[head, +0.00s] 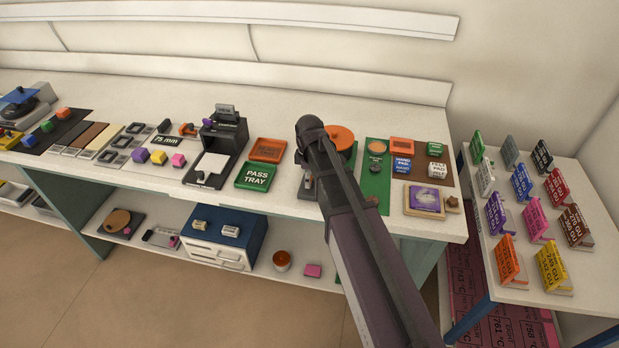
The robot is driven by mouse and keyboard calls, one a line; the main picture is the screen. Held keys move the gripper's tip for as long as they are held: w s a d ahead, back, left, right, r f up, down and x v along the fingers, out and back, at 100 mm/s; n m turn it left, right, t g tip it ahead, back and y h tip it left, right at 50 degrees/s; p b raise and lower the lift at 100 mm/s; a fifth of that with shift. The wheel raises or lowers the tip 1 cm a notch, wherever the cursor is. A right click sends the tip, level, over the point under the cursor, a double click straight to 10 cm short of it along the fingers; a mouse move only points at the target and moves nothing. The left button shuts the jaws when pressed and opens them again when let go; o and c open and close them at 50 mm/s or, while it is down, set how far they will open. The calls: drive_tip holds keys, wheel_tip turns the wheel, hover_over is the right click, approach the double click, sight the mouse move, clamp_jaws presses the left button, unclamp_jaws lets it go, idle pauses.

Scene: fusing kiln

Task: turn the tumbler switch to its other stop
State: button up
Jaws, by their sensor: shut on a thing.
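My arm reaches up from the bottom of the head view and bends down over the white bench. My gripper (303,162) shows only as a dark sliver beside the arm, pointing down at a small grey base (307,188) on the bench. This base appears to belong to the tumbler switch. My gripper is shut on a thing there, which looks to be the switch. The fingertips and the switch's lever are hidden behind my arm, so I cannot tell which stop the lever is at.
An orange round piece (341,136) stands close behind my arm. The green pass tray (256,176) and an orange tray (267,150) lie to the left. A green mat (376,190) and a purple-topped block (424,199) lie to the right.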

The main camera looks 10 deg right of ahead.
drive_tip(key=shift+s, duration=0.1)
drive_tip(key=o, duration=1.2)
drive_tip(key=shift+c, duration=0.2)
drive_tip(key=shift+m, duration=0.4)
